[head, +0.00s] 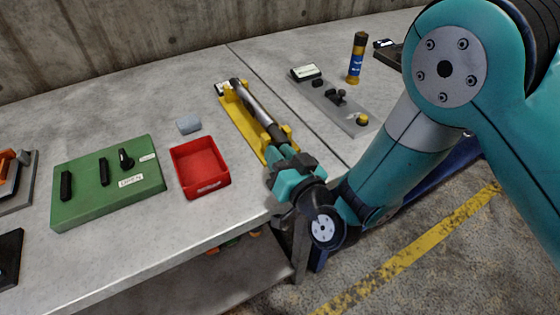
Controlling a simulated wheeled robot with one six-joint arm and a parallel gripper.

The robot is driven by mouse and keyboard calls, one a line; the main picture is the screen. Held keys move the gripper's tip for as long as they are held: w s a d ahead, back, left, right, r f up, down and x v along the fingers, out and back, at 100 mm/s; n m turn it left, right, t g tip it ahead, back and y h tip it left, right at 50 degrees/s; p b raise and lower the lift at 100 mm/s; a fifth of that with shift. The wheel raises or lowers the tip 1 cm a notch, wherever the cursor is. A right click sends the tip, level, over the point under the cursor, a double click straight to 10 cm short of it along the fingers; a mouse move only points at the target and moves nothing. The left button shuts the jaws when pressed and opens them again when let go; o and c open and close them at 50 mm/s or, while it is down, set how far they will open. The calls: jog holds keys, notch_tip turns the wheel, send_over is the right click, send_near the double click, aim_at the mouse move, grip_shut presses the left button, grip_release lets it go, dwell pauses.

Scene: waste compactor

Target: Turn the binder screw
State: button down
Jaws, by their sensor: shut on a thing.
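A yellow bracket (233,108) lies on the grey bench and carries a long silver and black cylinder (256,105), which I take to be the binder screw. It points from the back left toward my arm. My gripper (281,148), teal and dark grey, is at the near end of this cylinder, by the bench's front edge. Its jaws are shut on that end. The fingertips and the exact grip are partly hidden by the gripper body.
A red tray (200,167), a grey block (188,123) and a green panel with black handles (108,181) are to the left. A grey plate with black knobs (338,105) and a yellow-and-blue canister (356,58) are to the right. Bare bench lies between.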

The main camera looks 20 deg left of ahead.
aim_at(291, 145)
jog(key=m, duration=0.1)
jog(key=m+b, duration=0.1)
jog(key=r+m, duration=0.1)
jog(key=shift+w+d+m, duration=0.25)
jog(key=shift+w+m, duration=0.05)
jog(key=shift+m, duration=0.1)
jog(key=m, duration=0.1)
jog(key=b, duration=0.1)
jog(key=m, duration=0.1)
jog(key=shift+w+d+r+m+b, duration=0.25)
jog(key=shift+w+r+m+b, duration=0.05)
jog(key=shift+r, duration=0.05)
jog(key=m, duration=0.1)
jog(key=m+b, duration=0.1)
jog(key=shift+w+d+r+m, duration=0.1)
jog(key=shift+w+d+m, duration=0.2)
jog(key=shift+w+d, duration=0.1)
jog(key=shift+w+d+r+m+b, duration=0.15)
jog(key=shift+m+b, duration=0.1)
jog(key=shift+m, duration=0.7)
jog(key=shift+w+d+r+m+b, duration=0.1)
jog(key=shift+w+r+m+b, duration=0.1)
jog(key=shift+m, duration=0.75)
jog(key=shift+f, duration=0.1)
jog(key=c, duration=1)
grip_release()
